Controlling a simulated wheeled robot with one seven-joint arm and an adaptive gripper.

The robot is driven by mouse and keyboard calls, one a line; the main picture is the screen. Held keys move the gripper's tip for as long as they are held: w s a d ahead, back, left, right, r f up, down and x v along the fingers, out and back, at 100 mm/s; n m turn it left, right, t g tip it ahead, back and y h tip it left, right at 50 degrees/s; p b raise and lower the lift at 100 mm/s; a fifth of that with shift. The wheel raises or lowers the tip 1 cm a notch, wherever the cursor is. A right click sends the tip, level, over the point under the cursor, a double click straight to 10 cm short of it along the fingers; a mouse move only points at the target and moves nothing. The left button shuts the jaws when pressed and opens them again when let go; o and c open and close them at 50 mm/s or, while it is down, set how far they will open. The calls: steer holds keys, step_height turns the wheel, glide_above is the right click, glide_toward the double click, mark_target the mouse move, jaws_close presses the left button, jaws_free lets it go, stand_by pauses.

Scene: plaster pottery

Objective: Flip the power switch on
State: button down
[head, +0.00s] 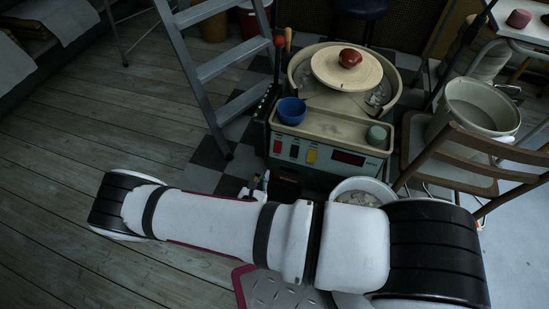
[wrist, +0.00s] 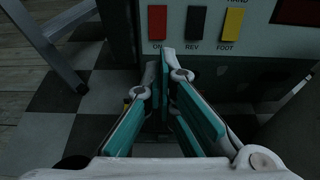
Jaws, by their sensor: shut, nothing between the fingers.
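The red power switch (wrist: 157,22), labelled "ON", is on the pale front panel in the wrist view. In the head view it is the leftmost of three switches (head: 277,147) on the pottery wheel's control box (head: 340,147). Whether it is pressed on or off cannot be made out. My gripper (wrist: 165,56) has teal-padded fingers brought together at the tips, empty, just below and slightly right of the red switch in the picture. In the head view my gripper (head: 258,183) is low in front of the box. Contact with the panel cannot be told.
A black REV switch (wrist: 195,22) and a yellow FOOT switch (wrist: 232,23) sit right of the red one. A blue bowl (head: 292,111) stands on the box. A stepladder (head: 205,70) is at left, a white bucket (head: 364,191) and a wooden chair (head: 455,160) at right.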

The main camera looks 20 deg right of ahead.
mark_target(278, 152)
steer(key=b+x, duration=0.5)
steer(key=x, duration=0.8)
steer(key=shift+w+d+f+b, duration=0.15)
steer(key=shift+b, duration=0.15)
steer(key=shift+w+d, duration=0.2)
